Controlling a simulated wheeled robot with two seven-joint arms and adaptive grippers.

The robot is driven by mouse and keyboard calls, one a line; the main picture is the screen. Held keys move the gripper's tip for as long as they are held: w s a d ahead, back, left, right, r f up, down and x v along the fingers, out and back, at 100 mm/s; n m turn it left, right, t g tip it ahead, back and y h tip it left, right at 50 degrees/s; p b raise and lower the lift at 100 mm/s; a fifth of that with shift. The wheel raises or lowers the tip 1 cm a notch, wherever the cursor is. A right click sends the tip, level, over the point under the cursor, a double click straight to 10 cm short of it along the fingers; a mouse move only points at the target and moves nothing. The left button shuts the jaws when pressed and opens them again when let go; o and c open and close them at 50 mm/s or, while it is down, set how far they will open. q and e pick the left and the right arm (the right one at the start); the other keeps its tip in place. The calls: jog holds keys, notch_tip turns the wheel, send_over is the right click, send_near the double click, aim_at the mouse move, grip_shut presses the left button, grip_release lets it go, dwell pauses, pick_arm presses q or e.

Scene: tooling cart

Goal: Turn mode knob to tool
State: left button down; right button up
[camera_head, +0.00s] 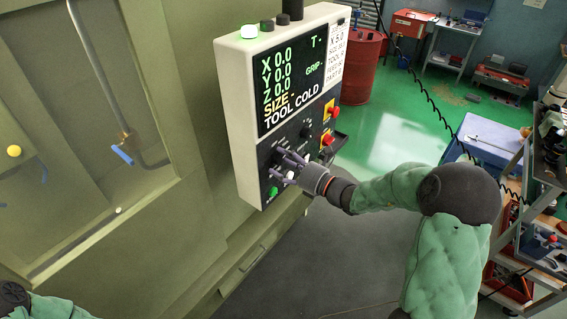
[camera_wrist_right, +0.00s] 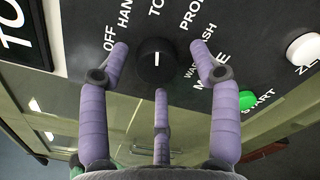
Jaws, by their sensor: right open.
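The mode knob (camera_wrist_right: 156,60) is a round black knob with a short white mark, on the dark control panel (camera_head: 293,135). In the right wrist view its mark lines up with the cut-off label "TO" above it. Labels OFF, HAND and MODE surround it. My right gripper (camera_head: 285,163) is at the lower part of the panel. Its purple fingers are spread open, one on each side of the knob and a third below it. I see gaps between fingers and knob; contact with the panel is unclear. In the head view the fingers largely hide the knob. My left gripper is out of view.
A green start button (camera_wrist_right: 247,100) and a white button (camera_wrist_right: 304,47) sit close to the right finger. Red buttons (camera_head: 333,111) are higher on the panel. The screen (camera_head: 290,85) reads "TOOL COLD". A red barrel (camera_head: 361,68) and a cart (camera_head: 540,190) stand to the right.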

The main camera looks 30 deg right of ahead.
jog(key=v, duration=1.2)
jog(key=shift+a+f, duration=0.1)
